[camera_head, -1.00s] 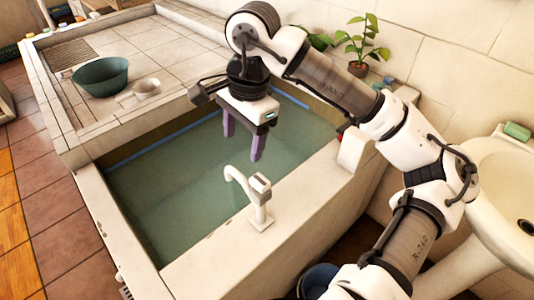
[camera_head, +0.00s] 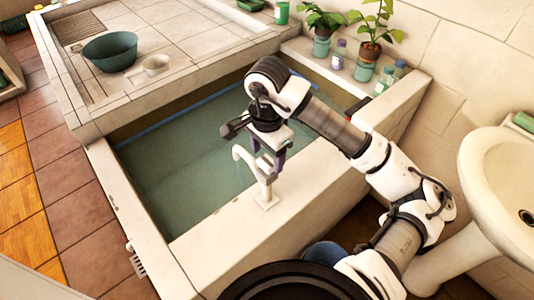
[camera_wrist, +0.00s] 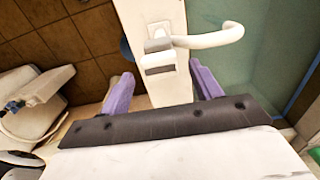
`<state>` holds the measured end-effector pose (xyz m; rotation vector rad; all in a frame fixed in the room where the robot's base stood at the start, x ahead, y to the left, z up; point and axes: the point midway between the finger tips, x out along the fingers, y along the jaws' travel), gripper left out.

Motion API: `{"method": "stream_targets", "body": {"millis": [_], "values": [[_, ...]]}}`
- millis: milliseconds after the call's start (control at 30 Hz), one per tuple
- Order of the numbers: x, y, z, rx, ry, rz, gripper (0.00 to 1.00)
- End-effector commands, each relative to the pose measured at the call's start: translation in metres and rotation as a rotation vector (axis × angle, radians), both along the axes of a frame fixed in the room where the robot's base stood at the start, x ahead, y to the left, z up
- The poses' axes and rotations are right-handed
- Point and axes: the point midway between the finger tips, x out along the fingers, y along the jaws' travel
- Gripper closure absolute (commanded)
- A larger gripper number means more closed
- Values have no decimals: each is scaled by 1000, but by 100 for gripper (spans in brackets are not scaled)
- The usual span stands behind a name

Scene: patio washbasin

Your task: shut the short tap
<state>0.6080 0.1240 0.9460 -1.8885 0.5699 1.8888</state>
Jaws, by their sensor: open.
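The short tap is white, with a curved spout, and stands on the near rim of the basin in the head view (camera_head: 266,190). In the wrist view its spout (camera_wrist: 215,38) points right over the water, and its blocky handle (camera_wrist: 158,62) faces my camera. My gripper (camera_head: 268,162) is at the tap's top in the head view and partly hides it. In the wrist view the purple fingers of my gripper (camera_wrist: 160,72) are apart, one on each side of the handle, with gaps visible. I cannot tell whether water runs from the spout.
The basin (camera_head: 205,235) holds greenish water. A green bowl (camera_head: 110,50) and a small pale bowl (camera_head: 156,64) stand on the tiled ledge. Potted plants (camera_head: 370,50) and bottles (camera_head: 384,80) line the back right rim. A white washbasin (camera_head: 500,170) stands at right.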

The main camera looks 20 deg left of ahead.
Motion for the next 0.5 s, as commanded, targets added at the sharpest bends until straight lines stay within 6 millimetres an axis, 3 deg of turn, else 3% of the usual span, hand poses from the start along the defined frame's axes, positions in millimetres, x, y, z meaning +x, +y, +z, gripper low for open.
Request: {"method": "stream_targets", "body": {"millis": [200,500], "values": [[0,0,-16,1,1,-1,36],[0,0,-18,1,-1,0,36]]}}
